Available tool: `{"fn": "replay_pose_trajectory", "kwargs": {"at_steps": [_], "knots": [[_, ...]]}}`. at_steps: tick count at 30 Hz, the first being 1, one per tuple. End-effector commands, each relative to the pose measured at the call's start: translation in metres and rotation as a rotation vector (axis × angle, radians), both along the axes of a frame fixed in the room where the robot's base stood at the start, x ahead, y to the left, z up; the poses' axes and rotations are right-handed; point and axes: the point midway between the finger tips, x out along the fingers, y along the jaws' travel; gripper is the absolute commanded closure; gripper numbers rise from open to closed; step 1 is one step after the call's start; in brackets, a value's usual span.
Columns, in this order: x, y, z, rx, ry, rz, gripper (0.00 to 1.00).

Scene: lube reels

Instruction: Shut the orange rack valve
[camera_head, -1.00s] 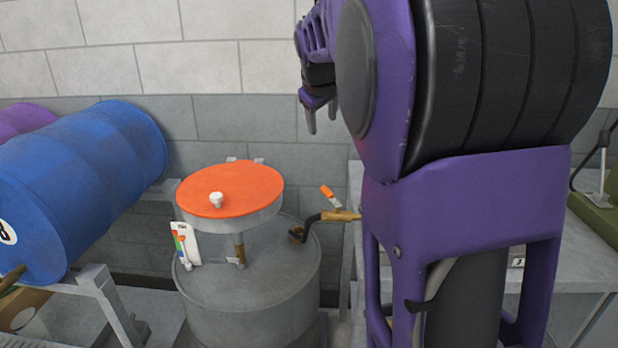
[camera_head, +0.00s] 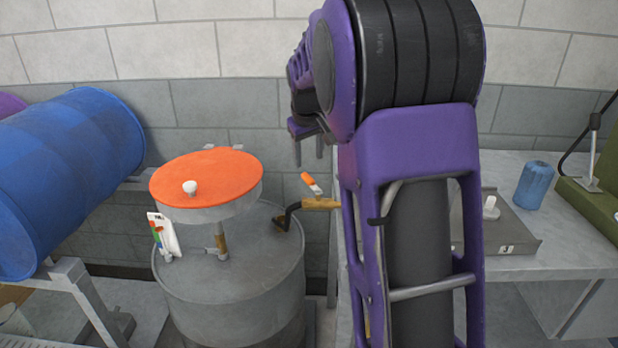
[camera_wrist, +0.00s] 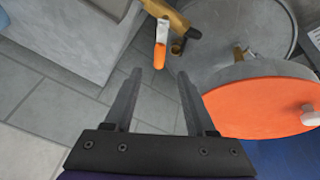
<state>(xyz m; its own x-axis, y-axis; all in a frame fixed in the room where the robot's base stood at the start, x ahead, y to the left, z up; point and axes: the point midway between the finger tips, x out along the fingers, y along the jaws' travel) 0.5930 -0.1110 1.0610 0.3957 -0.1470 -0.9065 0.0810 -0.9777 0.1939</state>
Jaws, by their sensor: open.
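A small lever with an orange grip and a pale flat shank (camera_head: 312,183) stands by the right side of a grey drum (camera_head: 235,275), above a brown wooden-handled crank. It looks like the orange valve, but its mount is hidden. In the wrist view the orange grip (camera_wrist: 160,54) shows just beyond and between my fingertips, apart from them. My gripper (camera_head: 308,160) points down just above the grip in the head view. In the wrist view my gripper (camera_wrist: 160,74) is open and empty.
A round orange lid (camera_head: 210,175) with a white knob sits over the drum. The wooden crank handle (camera_head: 320,204) juts out close by the orange grip. A blue barrel (camera_head: 65,170) lies on a rack at left. A grey counter (camera_head: 560,262) holds a blue cylinder (camera_head: 532,186).

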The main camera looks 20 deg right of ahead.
Motion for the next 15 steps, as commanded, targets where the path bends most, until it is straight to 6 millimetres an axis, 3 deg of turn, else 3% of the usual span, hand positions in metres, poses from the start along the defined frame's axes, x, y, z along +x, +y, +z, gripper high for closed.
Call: {"fn": "replay_pose_trajectory", "kwargs": {"at_steps": [1,7,15], "knots": [[0.004,-0.002,-0.013,0.000,0.004,-0.001,0.44],[0.020,-0.008,-0.049,-0.001,0.003,0.000,0.44],[0.033,-0.013,-0.075,-0.001,0.000,0.000,0.44]]}}
